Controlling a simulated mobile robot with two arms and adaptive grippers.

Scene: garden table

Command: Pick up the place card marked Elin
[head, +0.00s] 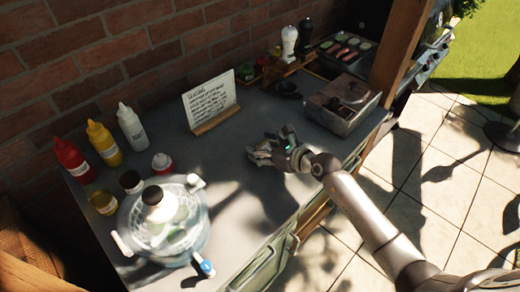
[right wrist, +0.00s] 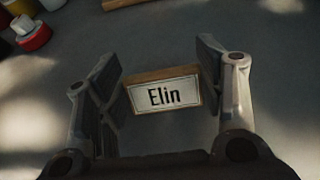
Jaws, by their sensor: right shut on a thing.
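In the head view my right gripper (head: 264,153) is low over the middle of the grey counter, and the card cannot be made out there. I cannot tell whether the card still touches the counter. My left gripper is not in view.
A seasoning sign (head: 210,102) stands behind the gripper. A glass drink dispenser (head: 165,232), sauce bottles (head: 105,145) and jars stand at left. A metal container (head: 342,103) is at right, with a pepper mill (head: 289,43) behind. The counter (head: 240,195) in front is clear.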

